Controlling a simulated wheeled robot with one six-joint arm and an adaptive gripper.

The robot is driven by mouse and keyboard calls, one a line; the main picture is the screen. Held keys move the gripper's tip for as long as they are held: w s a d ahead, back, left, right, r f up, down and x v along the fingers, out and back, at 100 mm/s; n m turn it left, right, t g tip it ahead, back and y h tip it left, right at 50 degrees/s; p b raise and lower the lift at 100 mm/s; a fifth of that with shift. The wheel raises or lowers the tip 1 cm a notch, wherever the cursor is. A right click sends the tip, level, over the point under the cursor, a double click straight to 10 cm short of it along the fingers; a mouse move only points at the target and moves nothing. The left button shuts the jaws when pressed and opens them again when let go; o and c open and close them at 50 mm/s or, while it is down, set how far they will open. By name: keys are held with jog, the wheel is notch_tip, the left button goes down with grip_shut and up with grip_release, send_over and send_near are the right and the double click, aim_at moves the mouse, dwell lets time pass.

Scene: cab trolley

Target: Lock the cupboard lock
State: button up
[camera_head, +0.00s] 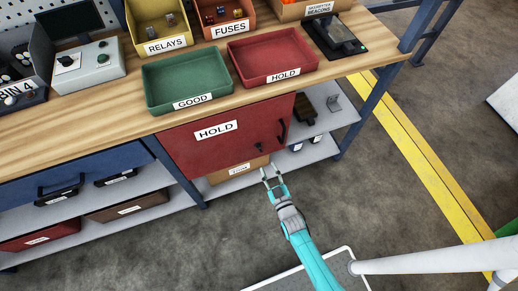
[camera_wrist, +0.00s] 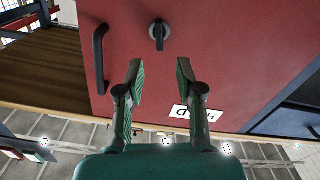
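The cupboard is a red door labelled HOLD (camera_head: 195,150) under the bench; it fills much of the wrist view (camera_wrist: 230,50). Its lock is a small dark round knob with a narrow tab (camera_head: 259,147), near the door's lower right in the head view. In the wrist view the lock (camera_wrist: 159,33) shows its tab upright in the picture. A black bar handle (camera_head: 283,131) is beside it and also shows in the wrist view (camera_wrist: 101,58). My gripper (camera_head: 270,171) is open and empty, in front of the door. Its fingertips (camera_wrist: 159,66) point toward the lock, apart from it.
The wooden bench top (camera_head: 110,113) holds a green GOOD tray (camera_head: 150,95) and a red HOLD tray (camera_head: 235,62). A cardboard box (camera_head: 225,173) sits on the shelf below the door. A blue bench leg (camera_head: 365,110) stands right of the cupboard.

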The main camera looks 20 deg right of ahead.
aim_at(261, 151)
jog(key=w, duration=0.9)
jog(key=shift+w, duration=0.25)
grip_shut()
